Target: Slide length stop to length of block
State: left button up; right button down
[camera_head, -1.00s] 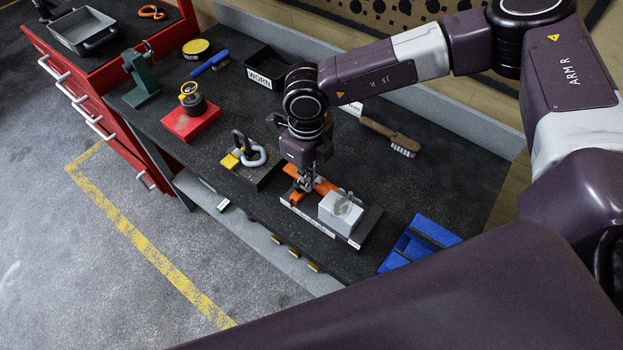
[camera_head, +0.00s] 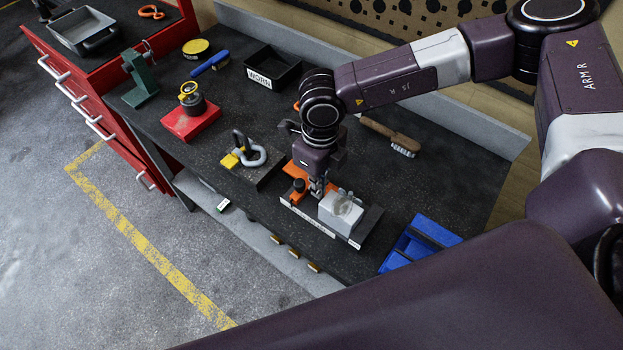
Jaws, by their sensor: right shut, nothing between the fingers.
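The light grey block (camera_head: 341,212) sits on a dark fixture base (camera_head: 367,226) with a white scale strip along its front edge. A clear round part lies on or against the block's top. The orange length stop (camera_head: 299,192), with a black knob, stands at the left part of the fixture. My right gripper (camera_head: 318,190) points down between the orange stop and the block, shut and empty. Whether it touches either one I cannot tell. It hides part of the orange piece and the fixture behind it. My left gripper is not in view.
A blue tray (camera_head: 420,242) stands right of the fixture, and a brush (camera_head: 392,137) lies behind. A black WORN bin (camera_head: 272,70) is at the back.

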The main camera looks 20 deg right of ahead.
jog(key=shift+s+d+f, duration=0.1)
jog(key=shift+s+d, duration=0.2)
jog(key=shift+s, duration=0.2)
notch_tip(320, 180, up, 6)
jog(key=p, duration=0.1)
jog(key=shift+w+a+p, duration=0.25)
jog(key=shift+w+p, duration=0.15)
dwell(0.5)
